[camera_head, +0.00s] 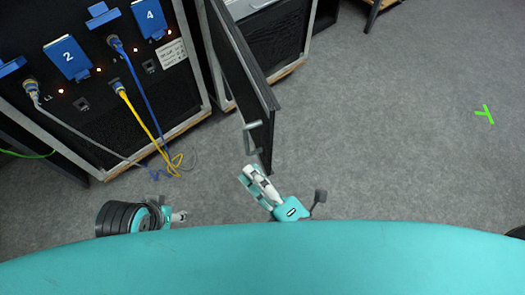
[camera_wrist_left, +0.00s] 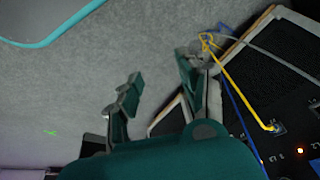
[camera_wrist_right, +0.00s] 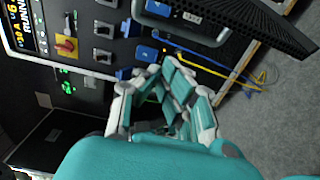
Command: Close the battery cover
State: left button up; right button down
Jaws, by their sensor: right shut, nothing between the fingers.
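The battery cover looks to be the black hinged panel (camera_head: 243,70), standing open away from a dark cabinet. A grey handle (camera_head: 250,139) is on its near end. In the right wrist view the panel (camera_wrist_right: 272,22) and its grey handle (camera_wrist_right: 178,32) show at the top. My right gripper (camera_head: 249,174) is shut and empty, just below the handle in the head view. It also shows in the right wrist view (camera_wrist_right: 168,72); I cannot tell whether it touches the panel. My left gripper (camera_head: 184,216) is low and left, away from the panel; the left wrist view shows its fingers (camera_wrist_left: 158,80) apart and empty.
A power cabinet (camera_head: 120,125) with blue numbered covers stands at the left. Blue, grey and yellow cables (camera_head: 150,135) hang from its front and loop near the floor between it and the panel. The grey floor (camera_head: 400,130) to the right is clear, with a green mark (camera_head: 484,114).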

aim_at(247, 141)
pick_arm(q)
jog(key=shift+x, duration=0.95)
pick_arm(e)
jog(key=w, duration=0.1)
jog(key=w+d, duration=0.2)
jog(key=shift+w, duration=0.4)
pick_arm(q)
jog(key=shift+w, duration=0.1)
pick_arm(e)
jog(key=shift+d, duration=0.1)
